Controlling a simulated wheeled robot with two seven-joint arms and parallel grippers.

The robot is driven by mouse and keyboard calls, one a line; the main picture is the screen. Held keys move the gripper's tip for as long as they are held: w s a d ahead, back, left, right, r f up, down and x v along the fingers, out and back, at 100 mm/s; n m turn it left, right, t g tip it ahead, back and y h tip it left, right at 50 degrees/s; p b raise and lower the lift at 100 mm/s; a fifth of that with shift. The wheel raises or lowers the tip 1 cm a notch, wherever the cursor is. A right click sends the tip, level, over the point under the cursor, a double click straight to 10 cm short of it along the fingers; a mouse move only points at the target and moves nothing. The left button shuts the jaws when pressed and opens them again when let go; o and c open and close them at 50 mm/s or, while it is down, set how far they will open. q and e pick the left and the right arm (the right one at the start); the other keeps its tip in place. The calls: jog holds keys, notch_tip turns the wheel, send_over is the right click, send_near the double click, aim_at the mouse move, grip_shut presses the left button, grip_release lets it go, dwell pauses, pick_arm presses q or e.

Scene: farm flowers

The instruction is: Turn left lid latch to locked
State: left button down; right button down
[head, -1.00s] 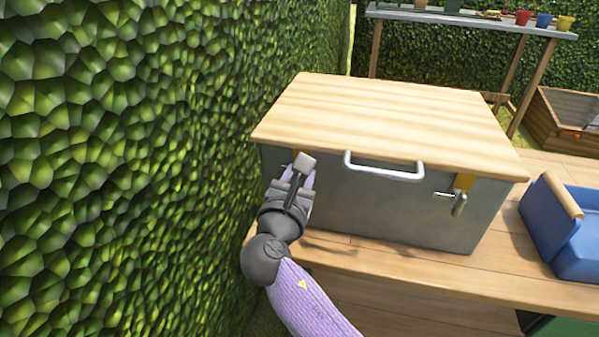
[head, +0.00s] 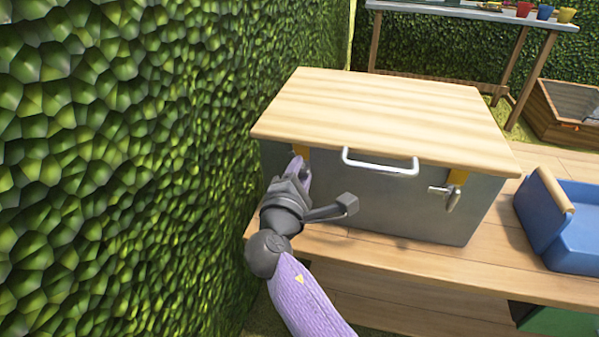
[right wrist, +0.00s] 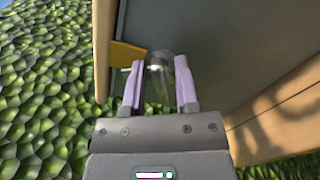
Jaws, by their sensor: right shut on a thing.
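A grey metal box (head: 390,200) with a pale wooden lid (head: 390,110) stands on a wooden bench. The left lid latch has a yellow plate (right wrist: 127,54) and a shiny metal lever (right wrist: 158,70) in the right wrist view. My right gripper (head: 302,170) is at the box's front left, below the lid edge, shut on that lever between its purple fingers (right wrist: 160,92). In the head view the gripper hides most of the left latch. The right latch (head: 452,196) hangs below its yellow plate. My left gripper is out of view.
A white handle (head: 380,165) sits at the middle of the box front. A leafy hedge (head: 150,150) rises close on the left. A blue bin (head: 570,225) stands right of the box. Bare bench (head: 400,262) lies in front.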

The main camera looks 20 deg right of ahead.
jog(key=m, duration=0.3)
jog(key=shift+f+b, duration=0.2)
jog(key=shift+b, duration=0.2)
jog(key=shift+m+b, duration=0.3)
jog(key=shift+m, duration=0.9)
jog(key=shift+c, duration=2.2)
grip_release()
